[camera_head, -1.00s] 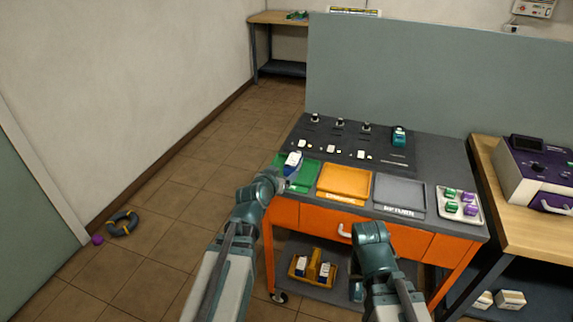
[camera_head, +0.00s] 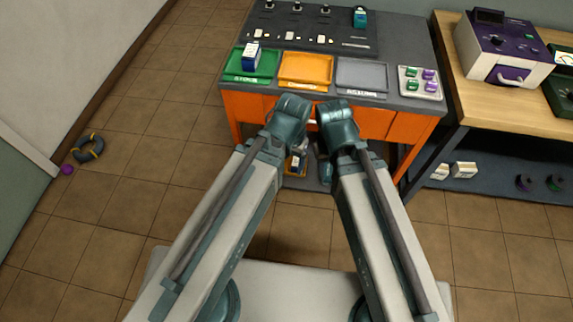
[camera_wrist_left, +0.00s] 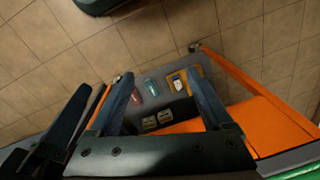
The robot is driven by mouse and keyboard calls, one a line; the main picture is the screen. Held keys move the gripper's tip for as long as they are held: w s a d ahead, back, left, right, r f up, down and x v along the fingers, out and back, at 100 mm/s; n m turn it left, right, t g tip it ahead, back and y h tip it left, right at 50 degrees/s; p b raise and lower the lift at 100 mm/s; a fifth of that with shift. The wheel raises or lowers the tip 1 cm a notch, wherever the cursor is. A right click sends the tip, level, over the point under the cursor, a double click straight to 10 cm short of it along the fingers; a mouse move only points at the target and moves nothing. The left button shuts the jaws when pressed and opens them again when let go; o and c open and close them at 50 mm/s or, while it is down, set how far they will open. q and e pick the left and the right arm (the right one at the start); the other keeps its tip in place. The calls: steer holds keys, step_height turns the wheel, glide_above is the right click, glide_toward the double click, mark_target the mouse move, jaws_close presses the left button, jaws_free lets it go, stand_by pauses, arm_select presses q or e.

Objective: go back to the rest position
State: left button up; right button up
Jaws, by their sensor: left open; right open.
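Both my arms reach forward, folded in close together, with their wrists in front of the orange cart (camera_head: 262,108) in the head view. My left gripper (camera_wrist_left: 160,75) is open and empty in the left wrist view, its fingers pointing down over the cart's lower shelf. My right gripper (camera_head: 325,169) hangs below its wrist, mostly hidden; it is open, and I see nothing held in it. A blue and white battery (camera_head: 251,56) stands on the green tray (camera_head: 265,70), apart from both grippers.
The cart also carries an orange tray (camera_head: 306,69), a grey tray (camera_head: 362,75) and a white tray (camera_head: 420,94) with green and purple pieces. A wooden bench (camera_head: 455,85) stands at the right. The floor at left is clear except a ring (camera_head: 88,147) and purple ball (camera_head: 67,170).

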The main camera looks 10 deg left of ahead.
arm_select(q)
steer(key=shift+s+g+y, duration=0.3)
steer(key=shift+s+g, duration=0.1)
steer(key=shift+s, duration=0.4)
step_height(320, 180, up, 6)
steer(key=p, duration=0.6)
steer(key=shift+r, duration=0.15)
